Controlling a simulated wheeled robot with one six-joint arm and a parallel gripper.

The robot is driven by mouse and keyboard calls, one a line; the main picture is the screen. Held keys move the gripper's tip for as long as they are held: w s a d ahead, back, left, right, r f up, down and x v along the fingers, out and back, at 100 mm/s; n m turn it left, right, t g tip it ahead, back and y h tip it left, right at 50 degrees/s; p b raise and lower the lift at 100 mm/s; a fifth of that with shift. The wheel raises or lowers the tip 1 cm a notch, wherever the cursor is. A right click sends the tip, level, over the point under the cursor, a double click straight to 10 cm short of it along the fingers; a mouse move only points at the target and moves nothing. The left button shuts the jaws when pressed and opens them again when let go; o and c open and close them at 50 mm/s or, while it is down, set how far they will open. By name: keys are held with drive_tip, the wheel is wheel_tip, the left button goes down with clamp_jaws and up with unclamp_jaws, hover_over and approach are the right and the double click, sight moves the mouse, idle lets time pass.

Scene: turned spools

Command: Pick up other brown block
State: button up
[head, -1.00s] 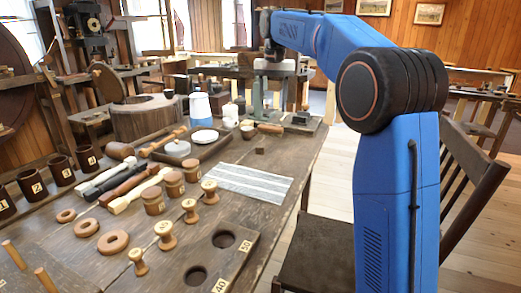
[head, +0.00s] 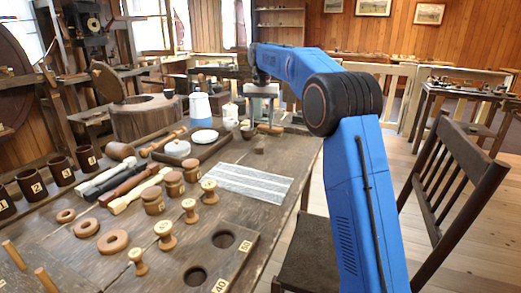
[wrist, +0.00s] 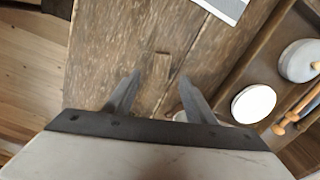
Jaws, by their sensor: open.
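A small brown block (head: 260,149) sits on the dark wooden table beyond the striped cloth in the head view. In the wrist view the block (wrist: 161,63) shows faintly against wood of a similar colour, just beyond and between the fingertips. My gripper (wrist: 159,75) is open and empty, pointing down at the table with the block ahead of its gap. In the head view my gripper (head: 261,112) hangs above and behind the block, apart from it. No second brown block can be made out.
The striped cloth (head: 240,182) lies nearer the front. A tray (head: 217,148) with a white dish (head: 204,136) stands left of the block. A wooden chair (head: 455,170) stands right of the table. The table around the block is mostly clear.

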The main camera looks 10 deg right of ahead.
sight(260, 145)
drive_tip(key=f, duration=1)
drive_tip(key=shift+a+f, duration=0.2)
drive_tip(key=c, duration=1.1)
